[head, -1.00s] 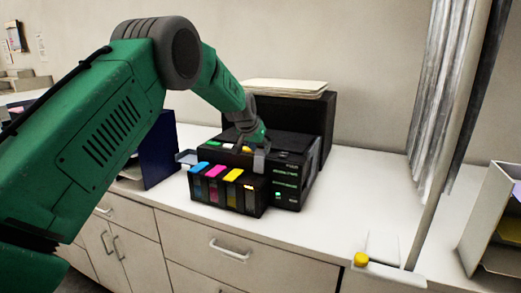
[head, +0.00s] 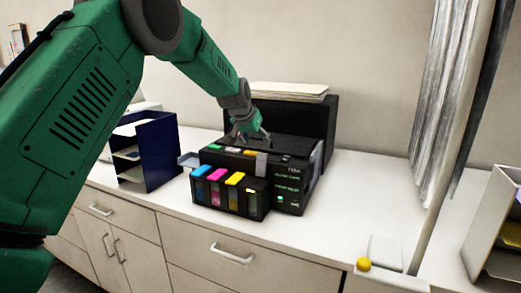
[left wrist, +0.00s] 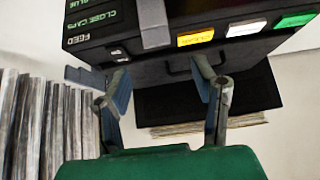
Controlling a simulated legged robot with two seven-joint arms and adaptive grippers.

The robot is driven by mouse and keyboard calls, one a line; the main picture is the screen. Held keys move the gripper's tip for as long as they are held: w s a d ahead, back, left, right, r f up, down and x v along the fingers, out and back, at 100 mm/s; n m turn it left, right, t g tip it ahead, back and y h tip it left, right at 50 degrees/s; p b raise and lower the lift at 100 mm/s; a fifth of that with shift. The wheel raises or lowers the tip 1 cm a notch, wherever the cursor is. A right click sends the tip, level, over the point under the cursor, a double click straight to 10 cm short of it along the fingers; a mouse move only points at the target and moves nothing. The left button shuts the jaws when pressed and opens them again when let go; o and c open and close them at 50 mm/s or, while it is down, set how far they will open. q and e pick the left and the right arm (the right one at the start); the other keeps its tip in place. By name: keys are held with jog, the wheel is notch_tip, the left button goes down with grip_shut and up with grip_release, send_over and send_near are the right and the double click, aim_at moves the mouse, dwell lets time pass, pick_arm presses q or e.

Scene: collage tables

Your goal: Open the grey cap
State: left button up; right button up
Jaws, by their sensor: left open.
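The grey cap (head: 261,163) stands upright at the right end of the row of ink tanks, against the front of the black printer (head: 290,177). It looks swung up off the rightmost tank. In the left wrist view the grey cap (left wrist: 153,22) is a grey bar beside the yellow label. My left gripper (head: 246,138) is above the printer top, behind the cap and apart from it. Its fingers, seen in the left wrist view (left wrist: 168,95), are spread with nothing between them. My right gripper is not in view.
A dark blue file rack (head: 161,150) stands left of the printer. Papers (head: 290,91) lie on the raised black part behind. The counter (head: 350,205) to the right is mostly clear.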

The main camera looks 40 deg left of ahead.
pick_arm(q)
jog(key=v, duration=0.5)
jog(key=shift+r, duration=0.15)
